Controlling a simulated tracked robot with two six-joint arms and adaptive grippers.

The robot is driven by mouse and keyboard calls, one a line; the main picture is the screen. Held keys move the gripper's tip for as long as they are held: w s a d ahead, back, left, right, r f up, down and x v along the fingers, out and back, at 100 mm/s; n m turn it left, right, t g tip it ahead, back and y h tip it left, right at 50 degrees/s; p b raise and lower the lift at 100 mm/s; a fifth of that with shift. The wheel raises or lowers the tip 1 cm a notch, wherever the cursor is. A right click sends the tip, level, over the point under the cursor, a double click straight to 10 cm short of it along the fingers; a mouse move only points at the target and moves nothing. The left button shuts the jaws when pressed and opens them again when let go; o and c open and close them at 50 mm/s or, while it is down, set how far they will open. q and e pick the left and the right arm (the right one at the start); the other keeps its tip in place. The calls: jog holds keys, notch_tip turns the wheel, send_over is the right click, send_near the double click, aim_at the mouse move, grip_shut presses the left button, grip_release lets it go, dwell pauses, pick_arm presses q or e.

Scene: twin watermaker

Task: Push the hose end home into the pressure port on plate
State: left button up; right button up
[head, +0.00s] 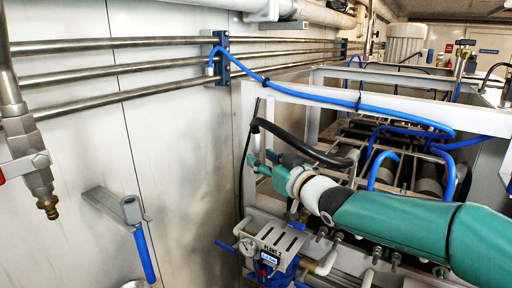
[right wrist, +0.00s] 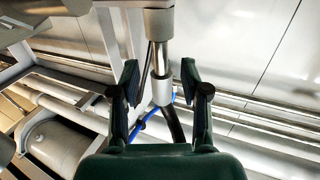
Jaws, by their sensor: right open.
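My right gripper (head: 262,165) reaches in from the right in the head view, above and beyond a small lettered plate (head: 282,239). In the right wrist view my right gripper (right wrist: 160,85) is open. A bright metal rod with a grey collar (right wrist: 161,92) shows between its fingers, and a black hose (right wrist: 174,124) runs below; I cannot tell whether the fingers touch them. In the head view a black hose (head: 300,148) arches just above the gripper. A short blue hose piece (head: 226,246) lies left of the plate. I cannot make out which opening is the pressure port. My left gripper is out of view.
A grey wall bracket (head: 108,208) with a blue handle-like piece (head: 145,256) stands out at left. A valve with a brass tip (head: 47,207) hangs at far left. A white frame (head: 300,93) encloses pipework and blue hoses.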

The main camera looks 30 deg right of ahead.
aim_at(258, 155)
jog(key=shift+w+p, duration=0.35)
jog(key=shift+w, duration=1.25)
jog(key=shift+c, duration=0.4)
grip_shut()
jog(key=shift+r, duration=0.15)
jog(key=shift+r, duration=0.4)
notch_tip(258, 155, up, 9)
jog(key=p, duration=0.3)
